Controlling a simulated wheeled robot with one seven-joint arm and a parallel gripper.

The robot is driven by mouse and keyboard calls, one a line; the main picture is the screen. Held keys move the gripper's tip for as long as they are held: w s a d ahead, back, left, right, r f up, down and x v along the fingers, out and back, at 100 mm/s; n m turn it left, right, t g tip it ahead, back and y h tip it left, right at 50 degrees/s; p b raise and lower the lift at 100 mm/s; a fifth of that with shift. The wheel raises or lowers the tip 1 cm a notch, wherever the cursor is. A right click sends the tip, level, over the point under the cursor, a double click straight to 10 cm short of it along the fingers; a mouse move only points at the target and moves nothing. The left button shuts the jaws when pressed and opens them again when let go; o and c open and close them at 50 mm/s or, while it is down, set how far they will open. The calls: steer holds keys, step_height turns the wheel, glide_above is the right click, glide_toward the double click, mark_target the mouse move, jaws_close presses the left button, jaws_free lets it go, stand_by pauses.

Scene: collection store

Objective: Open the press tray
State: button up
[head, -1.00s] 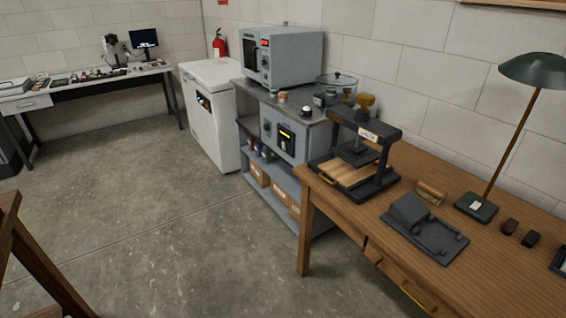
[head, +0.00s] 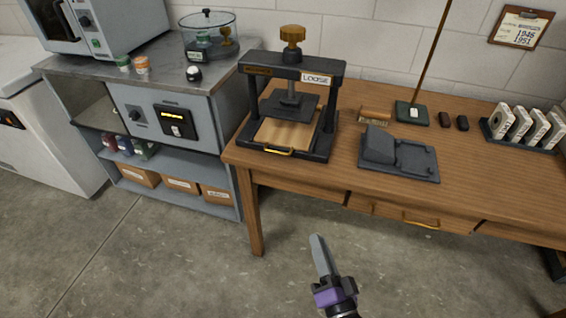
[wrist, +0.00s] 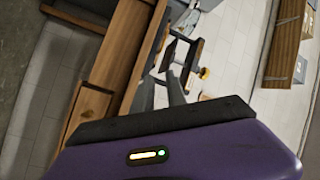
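The press (head: 291,95) is a dark frame with a brass knob on top and a tag reading "LOOSE". It stands at the left end of the wooden table. Its tray (head: 284,133) is a light wooden board at the base, with a brass handle (head: 278,152) at the front edge. The tray appears to sit within the frame. My gripper (head: 318,240) is in front of the table, apart from the press and empty. Its two fingers show with a gap between them in the wrist view (wrist: 160,88). The press also shows there, tilted (wrist: 187,58).
A dark grey device (head: 400,155) lies right of the press on the table (head: 330,180). Table drawers have a brass handle (head: 421,222). A grey shelf unit (head: 180,160) with a glass vessel on top stands at left. The floor in front is clear.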

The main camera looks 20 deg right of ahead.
steer(key=w+a+m+h+b, duration=0.1)
steer(key=w+m, duration=0.2)
steer(key=w, duration=0.7)
steer(key=m+h+b, duration=0.1)
steer(key=m+b, duration=0.1)
steer(key=m, duration=0.3)
glide_toward(277, 165)
step_height(277, 165, up, 3)
steer(key=w, duration=0.2)
steer(key=x, duration=0.5)
steer(key=b+x, duration=0.1)
steer(key=x, duration=0.2)
steer(key=shift+d+r, duration=0.2)
steer(key=shift+r, duration=0.15)
steer(key=shift+c, duration=0.3)
jaws_close()
steer(key=shift+s, duration=0.1)
